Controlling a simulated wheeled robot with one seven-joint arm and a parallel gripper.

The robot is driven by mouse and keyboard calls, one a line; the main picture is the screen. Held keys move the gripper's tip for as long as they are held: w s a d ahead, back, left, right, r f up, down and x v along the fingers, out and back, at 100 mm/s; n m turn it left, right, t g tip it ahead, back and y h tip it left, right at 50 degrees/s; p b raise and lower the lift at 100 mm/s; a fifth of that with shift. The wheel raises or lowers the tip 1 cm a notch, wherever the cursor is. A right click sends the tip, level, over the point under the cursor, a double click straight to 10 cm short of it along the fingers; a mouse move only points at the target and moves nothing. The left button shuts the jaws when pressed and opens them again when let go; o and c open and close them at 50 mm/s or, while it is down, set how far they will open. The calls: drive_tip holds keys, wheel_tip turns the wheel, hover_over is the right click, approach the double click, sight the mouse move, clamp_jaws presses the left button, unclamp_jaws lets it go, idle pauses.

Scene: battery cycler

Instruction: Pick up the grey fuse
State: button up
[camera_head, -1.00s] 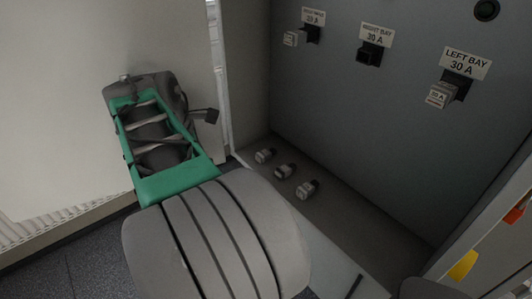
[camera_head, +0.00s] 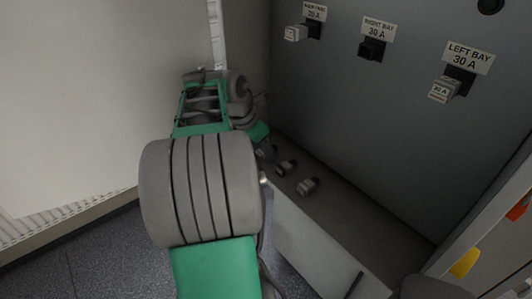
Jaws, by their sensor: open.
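Three loose fuses lie in a row on the cabinet's floor ledge: a left one (camera_head: 268,153), a middle one (camera_head: 286,168) and a right one (camera_head: 308,186). All look greyish with dark parts, and I cannot tell which is the task's grey one. The left one is in shadow and partly covered by my wrist. My gripper (camera_head: 262,146) is at the end of the bent arm, close above or beside the left fuse. It is small, dark and mostly hidden; it is open. I cannot tell whether it touches the fuse.
The grey panel (camera_head: 400,130) carries an upper-left holder with a plugged fuse (camera_head: 295,33), an empty-looking right bay holder (camera_head: 372,49) and a left bay fuse (camera_head: 443,90). A pale wall (camera_head: 90,110) stands left. Yellow (camera_head: 465,264) and orange tags hang at right.

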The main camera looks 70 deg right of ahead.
sight(261, 152)
drive_tip(key=shift+c, duration=0.3)
clamp_jaws()
drive_tip(key=shift+r, duration=0.2)
drive_tip(key=shift+r, duration=0.35)
drive_tip(key=v, duration=0.3)
drive_tip(key=shift+s+d+r, duration=0.15)
drive_tip(key=shift+s+d, duration=0.05)
drive_tip(key=s+a+r+p, duration=0.2)
drive_tip(key=a+r+p, duration=0.1)
drive_tip(key=a+r, duration=0.6)
drive_tip(key=a, duration=0.4)
drive_tip(key=shift+s+p, duration=0.25)
drive_tip(key=shift+p, duration=0.15)
